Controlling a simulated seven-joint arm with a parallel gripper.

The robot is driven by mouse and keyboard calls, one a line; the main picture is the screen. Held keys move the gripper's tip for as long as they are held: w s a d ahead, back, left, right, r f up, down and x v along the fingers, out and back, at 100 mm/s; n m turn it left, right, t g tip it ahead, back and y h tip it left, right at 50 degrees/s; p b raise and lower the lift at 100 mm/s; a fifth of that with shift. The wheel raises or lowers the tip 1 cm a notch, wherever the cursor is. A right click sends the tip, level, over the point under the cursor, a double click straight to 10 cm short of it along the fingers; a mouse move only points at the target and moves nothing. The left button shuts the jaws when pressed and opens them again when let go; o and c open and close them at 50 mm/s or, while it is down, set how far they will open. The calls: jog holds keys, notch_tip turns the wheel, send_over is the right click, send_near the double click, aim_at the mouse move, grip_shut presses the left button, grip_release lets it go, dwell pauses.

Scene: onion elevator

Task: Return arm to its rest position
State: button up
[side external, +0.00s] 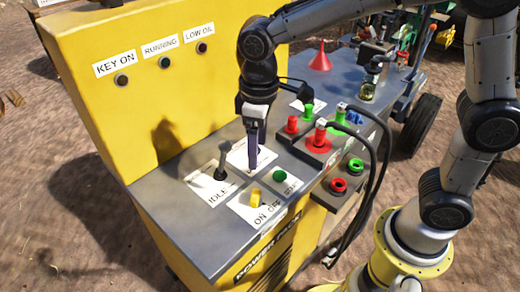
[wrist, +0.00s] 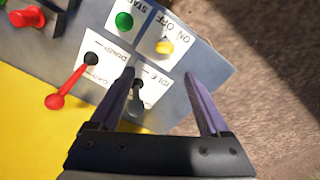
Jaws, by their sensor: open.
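My gripper (side external: 253,165) points down over the control panel of the yellow power pack (side external: 140,120) in the side view. In the wrist view its two purple fingers (wrist: 158,75) are spread apart with nothing held between them. A dark lever (side external: 221,168) stands at the plate marked IDLE, left of my gripper; in the wrist view this dark lever (wrist: 136,104) shows close beside the left finger. A red-knobbed lever (wrist: 68,88) stands on the neighbouring plate in the wrist view. I cannot tell the gap between fingertips and panel.
A yellow switch (side external: 255,195) and a green button (side external: 280,174) sit at the panel's front. Red and green plugs, black cables (side external: 375,170) and a red funnel (side external: 320,60) are to the right. Bare ground lies beyond the machine.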

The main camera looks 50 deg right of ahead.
jog(key=s+d+r+m+t, duration=0.25)
jog(key=s+d+r, duration=0.35)
jog(key=d+r, duration=0.3)
jog(key=s+d+f+m+t, duration=0.1)
jog(key=s+d, duration=0.1)
jog(key=s, duration=0.4)
jog(key=s+d+f+m+t, duration=0.1)
jog(key=s+d+f+m, duration=0.1)
jog(key=s, duration=0.4)
jog(key=shift+d+t, duration=0.25)
jog(key=shift+t, duration=0.1)
